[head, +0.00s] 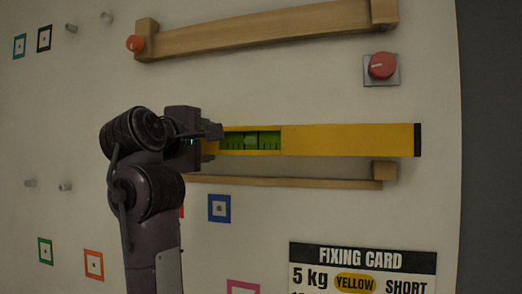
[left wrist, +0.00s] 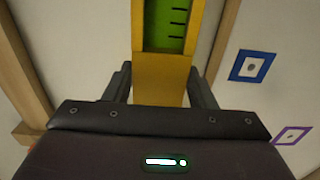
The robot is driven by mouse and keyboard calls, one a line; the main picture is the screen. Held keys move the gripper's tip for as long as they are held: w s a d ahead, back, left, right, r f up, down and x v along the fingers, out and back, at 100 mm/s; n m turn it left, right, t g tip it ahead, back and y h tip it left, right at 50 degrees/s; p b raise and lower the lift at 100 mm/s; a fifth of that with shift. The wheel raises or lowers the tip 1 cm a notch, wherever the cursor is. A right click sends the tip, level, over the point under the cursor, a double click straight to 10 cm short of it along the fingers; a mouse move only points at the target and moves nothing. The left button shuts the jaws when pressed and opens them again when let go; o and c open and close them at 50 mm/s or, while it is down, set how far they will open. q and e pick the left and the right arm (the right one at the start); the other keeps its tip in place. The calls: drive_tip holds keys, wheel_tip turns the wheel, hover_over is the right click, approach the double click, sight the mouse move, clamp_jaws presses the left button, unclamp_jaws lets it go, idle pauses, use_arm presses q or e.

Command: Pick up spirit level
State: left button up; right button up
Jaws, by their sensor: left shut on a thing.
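The spirit level (head: 350,139) is a long yellow bar with a green vial window and a black end cap. In the head view it lies level in front of the wall, reaching right from my left gripper (head: 208,136). In the left wrist view the level (left wrist: 163,75) runs up between the two fingers, its green scale above them. My left gripper (left wrist: 161,88) is shut on the level near its left end, which the gripper hides. My right gripper is in neither view.
A thin wooden ledge (head: 290,183) runs just below the level, with a small block at its right end. Above are a wooden rail (head: 270,32) and a red knob (head: 381,66). A fixing card (head: 362,268) is at lower right. Several pegs and coloured square markers dot the wall.

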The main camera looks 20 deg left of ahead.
use_arm(q)
drive_tip(key=s+b, duration=0.1)
drive_tip(key=s, duration=0.8)
drive_tip(key=shift+s+a+b, duration=0.15)
drive_tip(key=shift+b, duration=0.25)
